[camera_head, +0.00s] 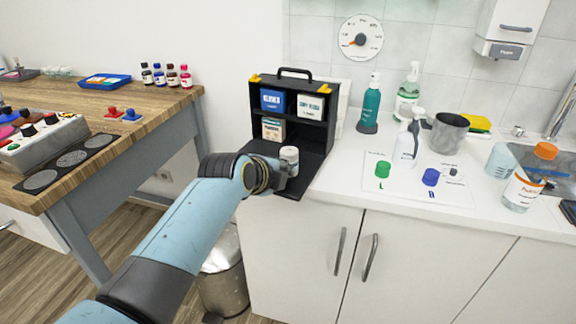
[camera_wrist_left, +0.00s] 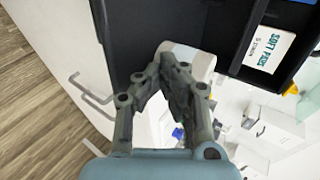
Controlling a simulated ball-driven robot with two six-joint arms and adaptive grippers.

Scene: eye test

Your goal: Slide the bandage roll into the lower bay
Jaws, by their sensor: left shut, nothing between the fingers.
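The black case (camera_head: 254,118) stands open on the white counter, its black flap lying flat in front. The white bandage roll (camera_head: 289,155) stands on the flap, before the lower bay (camera_head: 306,135). My left gripper (camera_head: 284,174) is shut and empty, low over the flap on the near side of the roll. In the left wrist view the closed fingertips (camera_wrist_left: 172,66) overlap the roll (camera_wrist_left: 203,62) and hide part of it; I cannot tell if they touch. A small carton (camera_head: 273,129) fills the left of the lower bay; its right part is free. My right gripper is out of view.
A blue box (camera_head: 272,100) and a white box (camera_head: 311,106) stand in the upper bay. A teal bottle (camera_head: 371,105), a white pump bottle (camera_head: 408,146) and a grey mug (camera_head: 450,132) stand to the right. The counter's front edge is close to the flap.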

